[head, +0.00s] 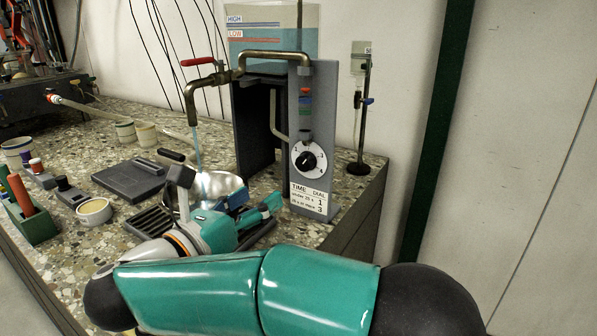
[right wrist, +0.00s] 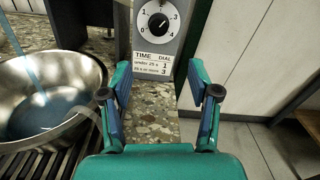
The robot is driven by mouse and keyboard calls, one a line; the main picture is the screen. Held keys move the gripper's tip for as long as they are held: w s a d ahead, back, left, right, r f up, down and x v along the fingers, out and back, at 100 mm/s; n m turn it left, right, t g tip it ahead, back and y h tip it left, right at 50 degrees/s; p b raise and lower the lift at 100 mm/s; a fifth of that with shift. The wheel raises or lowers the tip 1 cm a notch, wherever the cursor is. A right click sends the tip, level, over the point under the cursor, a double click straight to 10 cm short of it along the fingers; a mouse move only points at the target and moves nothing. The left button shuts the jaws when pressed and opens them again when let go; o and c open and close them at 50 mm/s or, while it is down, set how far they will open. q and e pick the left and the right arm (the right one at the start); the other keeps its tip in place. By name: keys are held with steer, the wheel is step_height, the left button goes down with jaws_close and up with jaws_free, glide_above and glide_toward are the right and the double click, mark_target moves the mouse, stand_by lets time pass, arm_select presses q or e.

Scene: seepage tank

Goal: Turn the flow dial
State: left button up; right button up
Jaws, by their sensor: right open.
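The flow dial (head: 307,160) is a black knob on a white round numbered plate, on the front of a grey upright panel (head: 325,110). In the right wrist view the dial (right wrist: 158,25) is at the top, beyond the fingertips, with its white mark slanting up and right. A card (head: 308,198) below it reads TIME and DIAL: under 25 s 1, 25 s or more 3. My right gripper (head: 257,203) is open and empty, low in front of the panel and apart from the dial; its fingers show in the right wrist view (right wrist: 160,85). My left gripper is out of view.
A steel bowl (right wrist: 60,85) stands left of my right gripper, under a brass tap (head: 193,95) with water running. A clear tank (head: 270,45) marked HIGH and LOW stands behind. A stand (head: 362,120) is right of the panel. Cups, a grey plate (head: 130,180) and a green rack (head: 35,222) lie left.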

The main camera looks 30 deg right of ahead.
mark_target(302, 164)
steer(key=b+x, duration=0.1)
steer(key=x, duration=1.3)
steer(key=shift+w+d+b, duration=0.2)
steer(key=shift+w+b, duration=0.05)
steer(key=shift+b, duration=0.05)
steer(key=c, duration=1.1)
steer(key=shift+d, duration=0.1)
steer(key=shift+c, duration=0.3)
